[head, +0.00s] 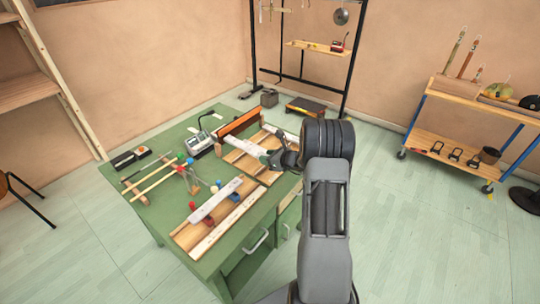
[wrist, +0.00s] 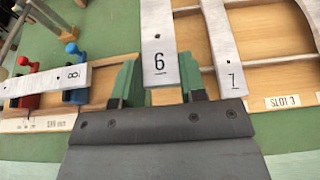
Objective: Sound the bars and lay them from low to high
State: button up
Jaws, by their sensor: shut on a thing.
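My gripper (head: 274,159) is shut on the pale bar marked 6 (wrist: 159,62), with a green finger on each side of its near end; it also shows in the head view (head: 240,146). The bar appears to be over the wooden rack (wrist: 195,50); whether it touches is unclear. A bar marked 8 (wrist: 45,80) rests on red and blue supports at the left, and shows in the head view (head: 215,199) above a wooden board.
Mallets (head: 153,182) with coloured heads lie on the green bench (head: 150,206) at left. A small grey device (head: 199,144) and an upright orange-brown panel (head: 238,124) stand behind. A wheeled shelf cart (head: 455,150) is far right. Open floor lies between.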

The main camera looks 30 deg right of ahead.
jog(key=shift+d+f, duration=0.25)
jog(key=shift+d, duration=0.4)
jog(key=shift+s, duration=0.1)
notch_tip(320, 180, down, 6)
jog(key=b, duration=0.6)
jog(key=shift+f+b, duration=0.15)
jog(key=shift+b, duration=0.15)
jog(key=shift+f+b, duration=0.35)
jog(key=shift+b, duration=0.05)
jog(key=o, duration=1.1)
jog(key=shift+s, duration=0.1)
